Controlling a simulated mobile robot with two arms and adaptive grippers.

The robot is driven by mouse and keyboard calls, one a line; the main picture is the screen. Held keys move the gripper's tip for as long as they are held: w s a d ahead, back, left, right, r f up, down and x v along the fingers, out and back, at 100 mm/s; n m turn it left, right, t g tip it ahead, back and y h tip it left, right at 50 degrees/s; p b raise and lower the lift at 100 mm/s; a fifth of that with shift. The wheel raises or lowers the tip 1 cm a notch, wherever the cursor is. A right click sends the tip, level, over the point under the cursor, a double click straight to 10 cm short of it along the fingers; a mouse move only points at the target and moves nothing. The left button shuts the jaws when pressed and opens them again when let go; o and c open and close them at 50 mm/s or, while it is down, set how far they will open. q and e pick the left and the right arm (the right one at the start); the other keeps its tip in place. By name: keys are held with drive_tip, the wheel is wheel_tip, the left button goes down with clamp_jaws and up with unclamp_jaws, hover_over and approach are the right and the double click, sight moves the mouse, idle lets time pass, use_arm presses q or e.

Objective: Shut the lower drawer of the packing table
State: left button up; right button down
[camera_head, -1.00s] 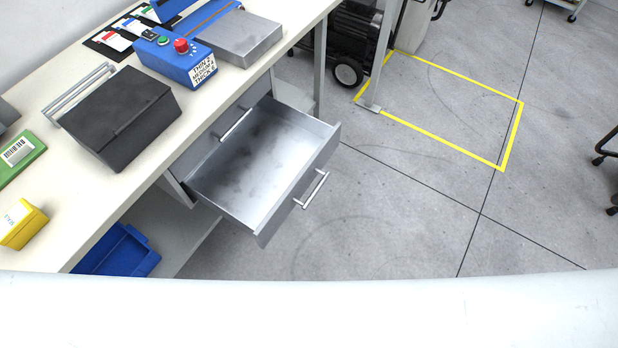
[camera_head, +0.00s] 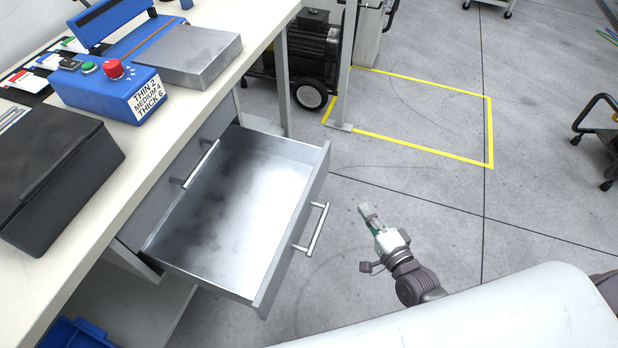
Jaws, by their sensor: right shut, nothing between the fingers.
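The lower drawer (camera_head: 235,215) of the packing table (camera_head: 150,60) is pulled well out and looks empty. Its front panel faces right and carries a bar handle (camera_head: 317,229). The upper drawer, with its own handle (camera_head: 201,163), is shut above it. My right gripper (camera_head: 366,212) is shut and empty, out over the floor to the right of the lower drawer's handle, apart from it. My left gripper is not in view.
A blue control box (camera_head: 110,88), a metal block (camera_head: 190,55) and a dark case (camera_head: 50,170) stand on the tabletop. A blue bin (camera_head: 75,334) is below. A wheeled black machine (camera_head: 310,50) stands behind the table's end.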

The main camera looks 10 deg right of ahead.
wheel_tip(320, 180, up, 2)
drive_tip(key=w+m, duration=0.1)
approach(323, 162)
drive_tip(key=w+d, duration=0.2)
drive_tip(key=w, duration=0.2)
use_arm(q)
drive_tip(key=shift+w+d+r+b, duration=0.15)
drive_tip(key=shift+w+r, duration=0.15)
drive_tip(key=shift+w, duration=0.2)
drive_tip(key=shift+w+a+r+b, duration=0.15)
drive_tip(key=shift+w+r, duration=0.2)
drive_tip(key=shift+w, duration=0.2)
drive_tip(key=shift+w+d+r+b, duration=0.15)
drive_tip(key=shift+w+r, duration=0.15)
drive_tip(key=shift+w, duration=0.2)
use_arm(e)
drive_tip(key=shift+w+a+f+t, duration=0.1)
drive_tip(key=shift+w+a+t, duration=0.1)
drive_tip(key=shift+w+a, duration=0.45)
drive_tip(key=shift+w+a+f+t, duration=0.2)
drive_tip(key=shift+w+a, duration=0.2)
drive_tip(key=shift+a, duration=0.5)
drive_tip(key=shift+a+r, duration=0.1)
